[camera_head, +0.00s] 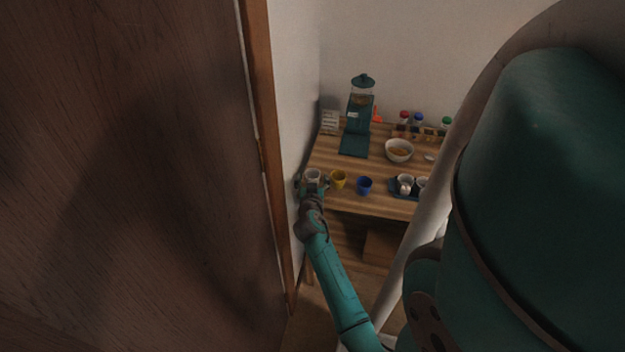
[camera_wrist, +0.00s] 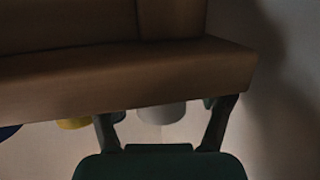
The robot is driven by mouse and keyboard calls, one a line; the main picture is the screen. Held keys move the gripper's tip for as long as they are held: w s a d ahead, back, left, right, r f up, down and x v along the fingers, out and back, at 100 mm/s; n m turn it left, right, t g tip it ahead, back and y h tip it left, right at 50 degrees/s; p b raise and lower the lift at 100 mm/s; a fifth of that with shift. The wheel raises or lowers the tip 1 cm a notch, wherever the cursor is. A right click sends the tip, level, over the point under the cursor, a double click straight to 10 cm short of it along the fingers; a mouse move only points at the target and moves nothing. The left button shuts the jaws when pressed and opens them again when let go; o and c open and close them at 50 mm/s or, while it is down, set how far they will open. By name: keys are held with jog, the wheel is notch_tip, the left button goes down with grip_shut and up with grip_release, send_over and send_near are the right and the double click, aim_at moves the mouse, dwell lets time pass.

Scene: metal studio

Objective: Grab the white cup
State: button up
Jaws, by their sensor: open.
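A white cup (camera_head: 312,175) stands at the front left corner of the wooden table (camera_head: 340,200). My gripper (camera_head: 313,184) is at this cup, with a finger showing on each side of it. In the wrist view the picture is upside down, and the pale cup (camera_wrist: 162,114) shows between the two spread fingers of my gripper (camera_wrist: 163,108). The table edge hides part of the cup there. The fingers look apart from the cup, but contact cannot be told for sure.
A yellow cup (camera_head: 338,179) and a blue cup (camera_head: 364,185) stand to the right. Farther right, white cups (camera_head: 405,183) sit on a dark tray. A bowl (camera_head: 399,150) and a green dispenser (camera_head: 358,120) stand behind. A wall (camera_head: 297,90) is close on the left.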

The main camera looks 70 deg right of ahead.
jog(key=c, duration=1)
jog(key=shift+o, duration=0.2)
